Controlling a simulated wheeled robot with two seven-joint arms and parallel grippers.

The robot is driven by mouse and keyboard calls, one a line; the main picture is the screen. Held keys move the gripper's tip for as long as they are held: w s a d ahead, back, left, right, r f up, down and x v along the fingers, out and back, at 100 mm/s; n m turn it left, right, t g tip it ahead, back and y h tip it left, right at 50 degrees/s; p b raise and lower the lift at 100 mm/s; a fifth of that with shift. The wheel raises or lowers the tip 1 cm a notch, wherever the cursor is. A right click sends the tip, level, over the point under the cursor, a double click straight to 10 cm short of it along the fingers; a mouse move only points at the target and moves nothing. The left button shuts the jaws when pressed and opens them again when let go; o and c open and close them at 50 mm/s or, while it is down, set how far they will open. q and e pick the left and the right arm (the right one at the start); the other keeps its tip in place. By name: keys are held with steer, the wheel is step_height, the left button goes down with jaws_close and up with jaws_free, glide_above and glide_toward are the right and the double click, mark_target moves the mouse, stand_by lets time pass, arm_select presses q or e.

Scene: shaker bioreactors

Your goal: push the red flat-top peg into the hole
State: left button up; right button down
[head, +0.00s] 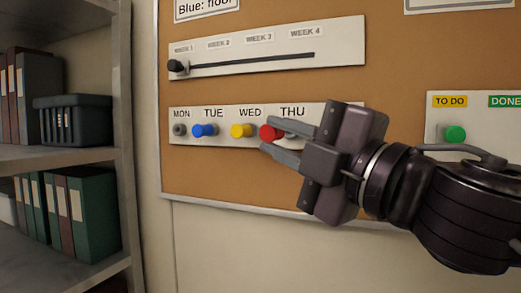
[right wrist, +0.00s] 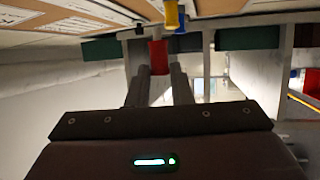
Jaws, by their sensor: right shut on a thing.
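The red peg (head: 268,132) is at the THU end of the white day strip (head: 215,114) on the cork board. My right gripper (head: 270,135) is shut on the red peg, with one finger above it and one below. In the right wrist view the red peg (right wrist: 159,57) sits between the two fingertips (right wrist: 160,75). The hole behind the red peg is hidden, and I cannot tell how deep the peg sits. A blue peg (head: 204,130) is under TUE and a yellow peg (head: 241,130) under WED. A grey spot (head: 179,130) is under MON. My left gripper is not in view.
A week slider (head: 250,60) with a black knob (head: 177,66) is above the day strip. A TO DO/DONE panel with a green peg (head: 454,134) is at right. A shelf (head: 60,155) with binders stands at left.

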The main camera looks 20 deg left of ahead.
mark_target(298, 138)
steer(key=shift+w+a, duration=0.1)
steer(key=shift+w, duration=1.9)
steer(key=shift+d, duration=0.2)
steer(key=shift+w, duration=1.05)
stand_by(0.3)
steer(key=c, duration=1.2)
jaws_free()
steer(key=shift+f, duration=0.1)
